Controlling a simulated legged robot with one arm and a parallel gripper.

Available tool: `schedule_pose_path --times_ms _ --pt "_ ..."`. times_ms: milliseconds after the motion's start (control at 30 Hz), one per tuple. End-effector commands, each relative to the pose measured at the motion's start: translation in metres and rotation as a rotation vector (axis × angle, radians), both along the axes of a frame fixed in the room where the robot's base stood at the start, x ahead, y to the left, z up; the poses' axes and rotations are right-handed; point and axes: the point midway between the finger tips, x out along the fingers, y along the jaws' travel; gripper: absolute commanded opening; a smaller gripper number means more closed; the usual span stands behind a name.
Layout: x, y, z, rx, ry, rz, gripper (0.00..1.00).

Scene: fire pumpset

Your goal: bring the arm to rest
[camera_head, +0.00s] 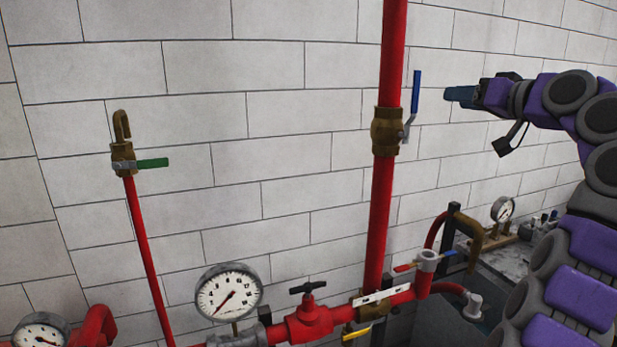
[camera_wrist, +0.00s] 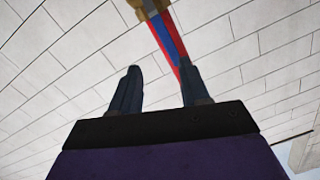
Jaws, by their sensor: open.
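My arm, purple and dark grey, reaches in from the right edge of the head view. My gripper (camera_head: 462,96) is at its end, pointing left in front of the white block wall. In the wrist view my gripper (camera_wrist: 155,92) shows two dark fingers standing well apart with nothing between them. The blue-handled valve (camera_head: 386,130) on the thick red vertical pipe (camera_head: 375,220) is to the left of my gripper, with a visible gap in the head view. Its blue handle (camera_head: 416,92) points up. The handle also shows beyond the right finger in the wrist view (camera_wrist: 168,38).
A thin red pipe with a green-handled valve (camera_head: 152,163) stands at the left. Pressure gauges (camera_head: 229,292), a red valve (camera_head: 309,318) and horizontal red piping run along the bottom. A dark tank (camera_head: 455,312) lies below my arm. The upper wall area is clear.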

Motion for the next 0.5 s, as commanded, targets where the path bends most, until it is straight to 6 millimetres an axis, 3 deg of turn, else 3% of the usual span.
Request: schedule_pose_path --times_ms 233,500 --pt "0.012 0.036 -0.029 0.121 0.183 0.058 0.46" --pt "0.003 0.097 -0.088 0.161 0.418 0.112 0.46"
